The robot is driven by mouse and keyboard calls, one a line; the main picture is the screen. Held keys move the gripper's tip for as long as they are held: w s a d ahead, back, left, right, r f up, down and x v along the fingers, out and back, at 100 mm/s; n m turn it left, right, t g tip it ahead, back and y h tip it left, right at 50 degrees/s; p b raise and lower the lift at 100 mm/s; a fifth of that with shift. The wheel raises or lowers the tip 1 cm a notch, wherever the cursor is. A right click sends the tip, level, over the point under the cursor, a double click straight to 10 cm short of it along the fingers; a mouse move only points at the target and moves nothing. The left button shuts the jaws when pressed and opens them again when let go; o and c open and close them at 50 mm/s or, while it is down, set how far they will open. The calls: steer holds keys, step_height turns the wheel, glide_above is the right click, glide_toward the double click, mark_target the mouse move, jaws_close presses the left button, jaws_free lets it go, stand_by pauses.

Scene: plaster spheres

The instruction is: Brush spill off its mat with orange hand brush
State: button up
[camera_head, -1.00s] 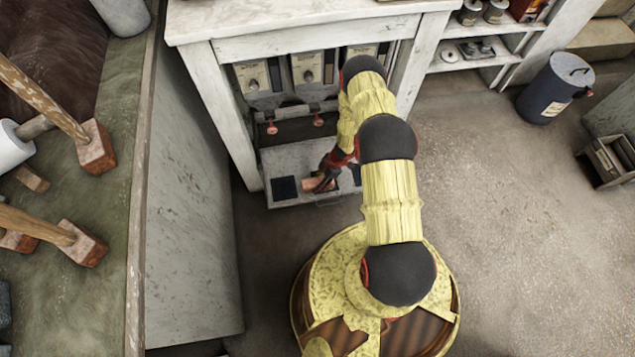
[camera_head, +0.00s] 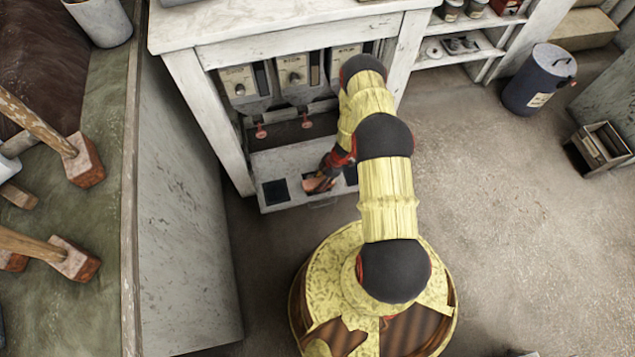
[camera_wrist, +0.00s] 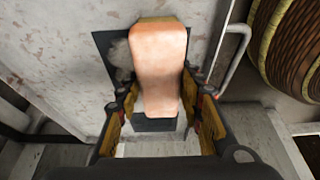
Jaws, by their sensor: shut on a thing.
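My gripper (camera_wrist: 162,100) is shut on the orange hand brush (camera_wrist: 160,60), whose block shows between the two fingers in the wrist view. In the head view, the brush (camera_head: 318,185) is small under my gripper, low over the pale tray. Below it in the wrist view is a dark square mat (camera_wrist: 103,42), with a pale grey patch, seemingly the spill (camera_wrist: 119,54), beside the brush. The brush hides much of the mat. I cannot tell whether the brush touches it.
The pale tray (camera_head: 292,165) sits below dispensers (camera_head: 293,75) in a white bench frame (camera_head: 200,115). Another dark mat (camera_head: 275,191) lies at the tray's left. A metal handle (camera_wrist: 236,45) is near the brush. Open floor (camera_head: 480,200) lies right; a blue bin (camera_head: 537,80) stands farther off.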

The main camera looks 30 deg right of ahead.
mark_target(312, 179)
steer(key=shift+a, duration=0.1)
steer(key=shift+w+a, duration=0.2)
steer(key=shift+a, duration=0.45)
steer(key=shift+w+a, duration=0.2)
steer(key=shift+a, duration=0.5)
steer(key=shift+w+a, duration=0.2)
steer(key=shift+a, duration=0.45)
steer(key=shift+s+d+r+p, duration=0.15)
steer(key=shift+d+r+p, duration=0.1)
steer(key=shift+d+r, duration=0.25)
steer(key=shift+s+d+r+p, duration=0.1)
steer(key=shift+d+r+p, duration=0.15)
steer(key=shift+d, duration=0.3)
steer(key=shift+w+d+f+b, duration=0.15)
steer(key=shift+w+b, duration=0.1)
steer(key=shift+w, duration=0.2)
steer(key=shift+w+d+b, duration=0.1)
steer(key=shift+w+b, duration=0.15)
steer(key=shift+w, duration=0.15)
steer(key=shift+w+d, duration=0.25)
steer(key=shift+w, duration=0.55)
